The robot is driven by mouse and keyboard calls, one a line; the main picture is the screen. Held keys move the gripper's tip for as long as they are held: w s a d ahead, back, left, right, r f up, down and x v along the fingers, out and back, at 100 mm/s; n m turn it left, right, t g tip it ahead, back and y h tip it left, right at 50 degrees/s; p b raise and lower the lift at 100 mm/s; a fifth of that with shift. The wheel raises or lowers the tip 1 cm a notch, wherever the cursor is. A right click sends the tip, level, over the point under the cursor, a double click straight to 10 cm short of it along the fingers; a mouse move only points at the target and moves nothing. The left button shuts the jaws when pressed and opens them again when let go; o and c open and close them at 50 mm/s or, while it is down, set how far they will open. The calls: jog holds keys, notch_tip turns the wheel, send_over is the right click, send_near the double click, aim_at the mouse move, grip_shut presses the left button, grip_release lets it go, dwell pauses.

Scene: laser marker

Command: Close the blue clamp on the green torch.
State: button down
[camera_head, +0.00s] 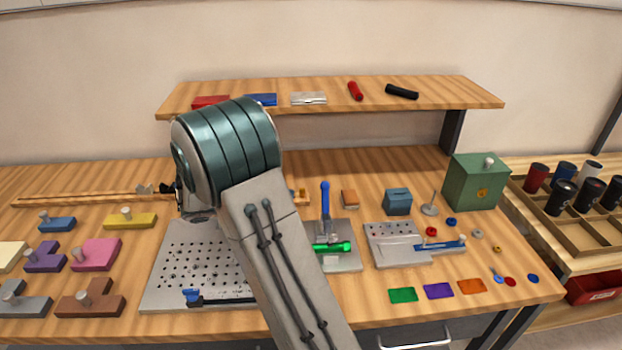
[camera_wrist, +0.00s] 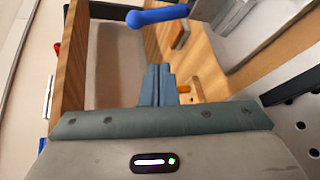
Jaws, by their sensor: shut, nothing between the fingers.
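The clamp's blue handle (camera_head: 325,196) stands upright above a grey plate (camera_head: 345,262) in the head view. The green torch (camera_head: 332,247) lies crosswise on that plate, just in front of the clamp's metal base; its left end is close to my arm's outline. In the wrist view the blue handle (camera_wrist: 157,15) shows at the top, beyond my fingertips and apart from them. My gripper (camera_wrist: 158,72) is shut and empty, its two teal fingers together. My arm hides the gripper in the head view. The torch is not clearly seen in the wrist view.
A perforated plate (camera_head: 172,290) lies left of my arm. A grey fixture (camera_head: 385,250) with a blue-handled part stands right of the torch plate. A blue-grey block (camera_head: 398,202) and green box (camera_head: 476,182) stand behind. A raised shelf (camera_head: 450,94) spans the back.

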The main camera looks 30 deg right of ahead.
aim_at(325, 201)
jog(key=s+d+n+h+p, duration=0.1)
jog(key=s+d+p, duration=0.1)
jog(key=d+p, duration=0.2)
jog(key=shift+d+f+t, duration=0.4)
jog(key=shift+d, duration=1.4)
jog(key=shift+s, duration=0.1)
jog(key=shift+f+b, duration=0.1)
jog(key=shift+b, duration=0.3)
